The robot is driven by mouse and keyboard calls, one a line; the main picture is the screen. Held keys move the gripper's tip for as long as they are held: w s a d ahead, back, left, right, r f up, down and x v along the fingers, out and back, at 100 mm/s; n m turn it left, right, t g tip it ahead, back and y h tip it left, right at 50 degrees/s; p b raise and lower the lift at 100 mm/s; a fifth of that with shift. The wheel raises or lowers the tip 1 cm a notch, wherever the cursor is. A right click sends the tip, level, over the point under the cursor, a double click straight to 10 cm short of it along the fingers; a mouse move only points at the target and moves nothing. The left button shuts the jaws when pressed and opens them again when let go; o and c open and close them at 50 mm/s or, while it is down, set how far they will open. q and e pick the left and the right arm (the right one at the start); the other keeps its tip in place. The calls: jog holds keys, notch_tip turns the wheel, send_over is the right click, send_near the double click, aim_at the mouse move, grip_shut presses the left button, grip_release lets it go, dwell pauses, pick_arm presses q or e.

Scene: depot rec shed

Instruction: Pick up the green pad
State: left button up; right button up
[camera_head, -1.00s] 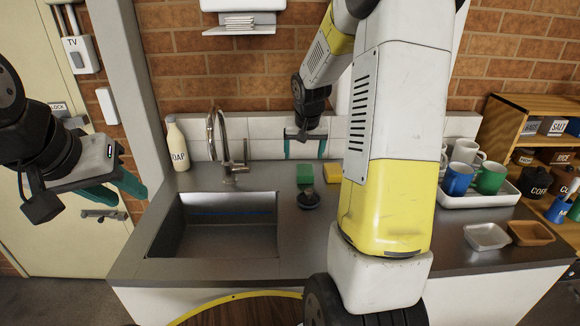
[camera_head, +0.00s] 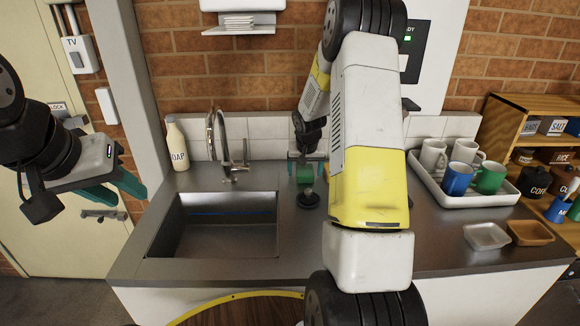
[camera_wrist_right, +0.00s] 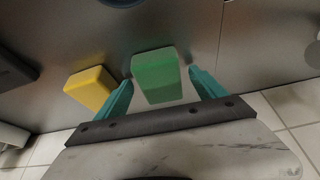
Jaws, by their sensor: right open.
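The green pad (camera_head: 305,174) lies on the steel counter right of the sink, near the tiled splashback. In the right wrist view the green pad (camera_wrist_right: 156,75) sits between the two teal fingers of my right gripper (camera_wrist_right: 163,88). The fingers are apart, with a gap on each side of the pad. In the head view my right gripper (camera_head: 306,170) is over the pad, coming down from behind it. My left gripper (camera_head: 112,186) is open and empty at the far left, away from the counter.
A yellow pad (camera_wrist_right: 91,88) lies close beside the green one. A dark round brush or plug (camera_head: 308,199) stands in front of it. The sink (camera_head: 222,232), tap (camera_head: 228,150) and soap bottle (camera_head: 177,145) are to the left. A mug tray (camera_head: 470,199) is at the right.

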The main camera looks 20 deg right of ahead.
aim_at(305, 171)
jog(key=c, duration=1.4)
notch_tip(305, 171, up, 10)
jog(key=shift+r, duration=0.1)
jog(key=shift+c, duration=0.2)
